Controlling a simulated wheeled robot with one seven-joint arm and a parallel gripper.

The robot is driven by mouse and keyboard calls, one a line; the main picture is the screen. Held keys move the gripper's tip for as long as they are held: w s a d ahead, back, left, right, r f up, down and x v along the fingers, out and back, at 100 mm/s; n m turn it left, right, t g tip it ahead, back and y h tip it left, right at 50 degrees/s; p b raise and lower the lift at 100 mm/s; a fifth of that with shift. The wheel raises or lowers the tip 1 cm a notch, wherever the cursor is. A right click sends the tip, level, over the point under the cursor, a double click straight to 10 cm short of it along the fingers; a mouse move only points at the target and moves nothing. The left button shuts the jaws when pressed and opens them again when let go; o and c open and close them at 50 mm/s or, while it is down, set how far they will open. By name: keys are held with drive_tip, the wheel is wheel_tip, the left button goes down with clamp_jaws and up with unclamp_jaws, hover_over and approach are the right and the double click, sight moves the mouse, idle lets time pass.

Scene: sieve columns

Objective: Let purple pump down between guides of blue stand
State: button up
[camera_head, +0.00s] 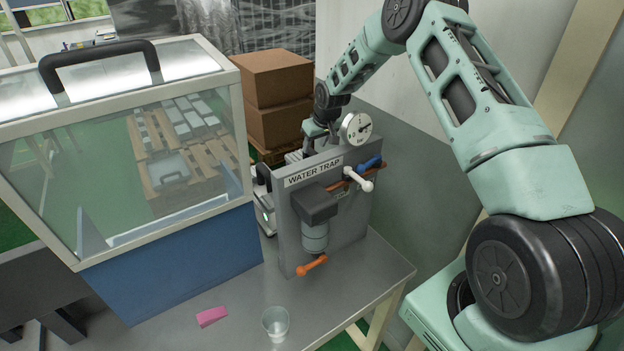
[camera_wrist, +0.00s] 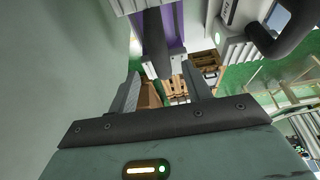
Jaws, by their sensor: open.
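A pale unit with purple side strips, which looks like the purple pump (camera_wrist: 175,24), is at the top of the wrist view. A dark bar runs along its middle. My gripper (camera_wrist: 161,72) is open, its two fingers pointing toward this unit with nothing between them. The bar's end is near the fingertips; I cannot tell whether they touch. In the head view my wrist (camera_head: 318,128) reaches behind the water trap panel, which hides the fingers and the purple unit. I cannot make out a blue stand with guides in either view.
The grey water trap panel (camera_head: 352,222) with gauge and valve handles stands on the bench. A pale machine (camera_head: 264,218) with a black handle and green light is behind it. A glass-topped blue cabinet (camera_head: 190,262) is left.

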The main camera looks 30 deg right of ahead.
sight(312, 150)
drive_tip(key=shift+p+x, duration=1.75)
drive_tip(key=shift+x, duration=1.6)
drive_tip(key=shift+s+a, duration=0.1)
clamp_jaws()
drive_tip(key=shift+r, duration=0.15)
